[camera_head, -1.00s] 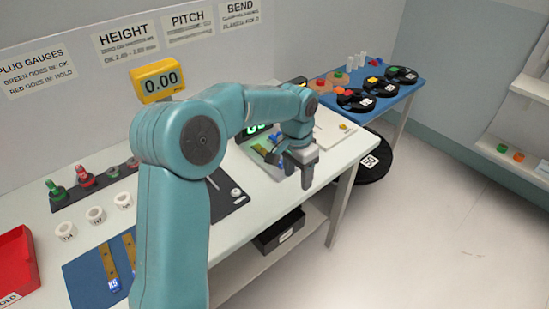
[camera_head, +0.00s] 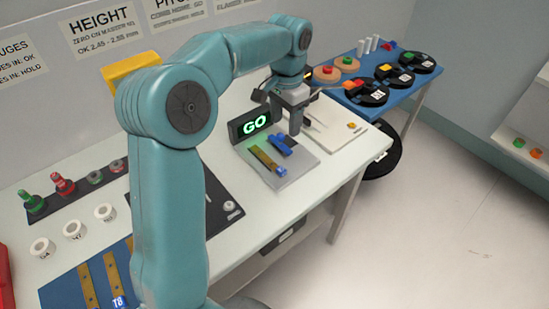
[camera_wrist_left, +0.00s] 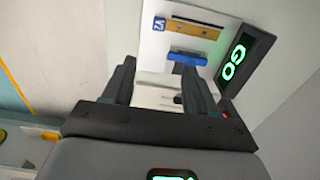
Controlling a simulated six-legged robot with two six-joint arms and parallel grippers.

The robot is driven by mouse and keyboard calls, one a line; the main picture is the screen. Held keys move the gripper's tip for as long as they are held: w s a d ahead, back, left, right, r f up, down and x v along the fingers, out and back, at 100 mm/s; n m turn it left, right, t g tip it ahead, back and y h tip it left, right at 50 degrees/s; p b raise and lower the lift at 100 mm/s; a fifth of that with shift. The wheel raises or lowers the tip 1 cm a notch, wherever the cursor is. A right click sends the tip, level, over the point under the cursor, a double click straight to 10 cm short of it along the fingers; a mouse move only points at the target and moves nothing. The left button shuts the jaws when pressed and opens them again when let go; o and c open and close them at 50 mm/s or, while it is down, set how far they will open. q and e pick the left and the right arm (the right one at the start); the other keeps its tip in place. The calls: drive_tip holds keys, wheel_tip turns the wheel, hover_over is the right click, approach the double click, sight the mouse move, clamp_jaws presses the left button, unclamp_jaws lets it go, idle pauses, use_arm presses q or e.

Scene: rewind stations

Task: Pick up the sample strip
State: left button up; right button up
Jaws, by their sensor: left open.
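A brass strip (camera_head: 267,159) lies on a grey plate (camera_head: 300,168) in front of the lit GO display (camera_head: 254,126), beside a blue clamp-like part (camera_head: 281,144). In the left wrist view the strip (camera_wrist_left: 188,28) has a small blue tag at its left end, and the blue part (camera_wrist_left: 188,57) sits nearer my fingers. More brass strips (camera_head: 89,285) lie on a blue mat at the lower left. My left gripper (camera_head: 287,121) is open and empty, pointing down just behind the plate; in the left wrist view (camera_wrist_left: 158,76) the strip is beyond its fingertips. My right gripper is out of view.
White rings (camera_head: 73,229) and a dark rack of plugs (camera_head: 64,188) are at the left. A dark board (camera_head: 225,212) lies mid-bench. A pale board (camera_head: 345,138) is right of the plate. A blue table (camera_head: 425,68) with black reels stands beyond.

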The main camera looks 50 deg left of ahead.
use_arm(q)
hover_over(283, 168)
drive_tip(key=f, duration=1)
drive_tip(key=shift+w+d+f+b, duration=0.15)
drive_tip(key=shift+w+f+b, duration=0.1)
drive_tip(key=shift+b, duration=0.1)
wheel_tip(283, 168, down, 6)
drive_tip(key=shift+s+r, duration=0.15)
drive_tip(key=shift+r, duration=0.1)
clamp_jaws()
